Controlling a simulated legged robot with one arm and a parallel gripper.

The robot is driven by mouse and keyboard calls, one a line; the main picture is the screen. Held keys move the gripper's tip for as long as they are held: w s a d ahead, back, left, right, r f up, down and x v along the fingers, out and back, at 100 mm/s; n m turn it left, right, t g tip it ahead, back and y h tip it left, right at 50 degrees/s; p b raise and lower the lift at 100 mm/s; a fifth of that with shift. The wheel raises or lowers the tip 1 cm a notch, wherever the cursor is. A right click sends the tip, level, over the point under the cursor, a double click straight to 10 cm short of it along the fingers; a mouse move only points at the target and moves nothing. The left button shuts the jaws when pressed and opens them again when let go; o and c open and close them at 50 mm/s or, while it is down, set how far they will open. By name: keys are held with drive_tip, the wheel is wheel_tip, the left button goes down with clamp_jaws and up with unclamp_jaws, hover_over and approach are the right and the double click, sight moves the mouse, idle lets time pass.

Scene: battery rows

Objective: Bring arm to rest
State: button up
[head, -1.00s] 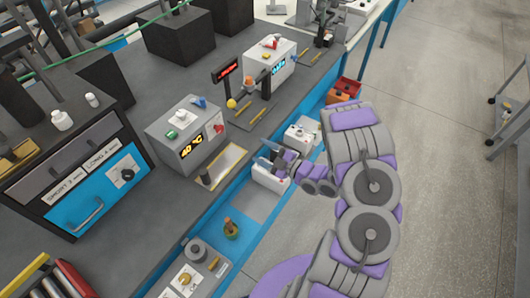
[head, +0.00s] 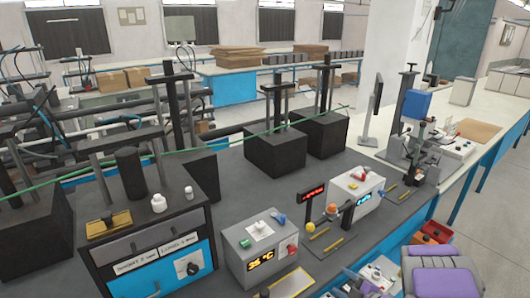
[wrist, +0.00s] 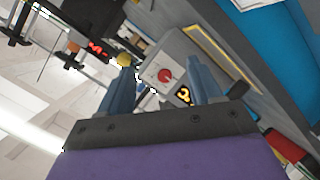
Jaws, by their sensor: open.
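My gripper (wrist: 160,85) shows in the wrist view with its two blue-grey fingers apart and nothing between them. Beyond the fingers are a light grey control box (wrist: 160,72) with a red knob and an orange display, and a yellow ball (wrist: 124,59). In the head view only a purple and grey part of my arm (head: 440,270) shows at the bottom right; the gripper is outside that picture.
The grey bench holds a control box reading 26 °C (head: 262,248), a second white box (head: 356,195), a red display (head: 313,191) and black blocks (head: 275,152). A drawer cabinet (head: 150,255) stands at left. Open floor (head: 490,195) lies at right.

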drive_tip(key=s+d+r+m+g+h, duration=0.3)
drive_tip(key=d+r+m+h, duration=0.15)
drive_tip(key=r, duration=0.25)
drive_tip(key=s+d+r+m+g+h, duration=0.2)
drive_tip(key=s+d+r+m+h, duration=0.15)
drive_tip(key=r+h, duration=0.3)
drive_tip(key=s+a+r+m+g+y, duration=0.1)
drive_tip(key=s+a+r+m+g, duration=0.1)
drive_tip(key=s+a, duration=0.5)
drive_tip(key=s+a+r+m+g+y, duration=0.2)
drive_tip(key=s+a, duration=0.5)
drive_tip(key=s, duration=0.7)
drive_tip(key=s+a+r+m+g+y, duration=0.1)
drive_tip(key=s+a+r+m+g, duration=0.2)
drive_tip(key=s+a, duration=0.4)
drive_tip(key=s+r+g, duration=0.1)
drive_tip(key=s+g, duration=0.1)
drive_tip(key=s, duration=0.2)
drive_tip(key=shift+s+r+m+y, duration=0.2)
drive_tip(key=shift+r+m+y, duration=0.1)
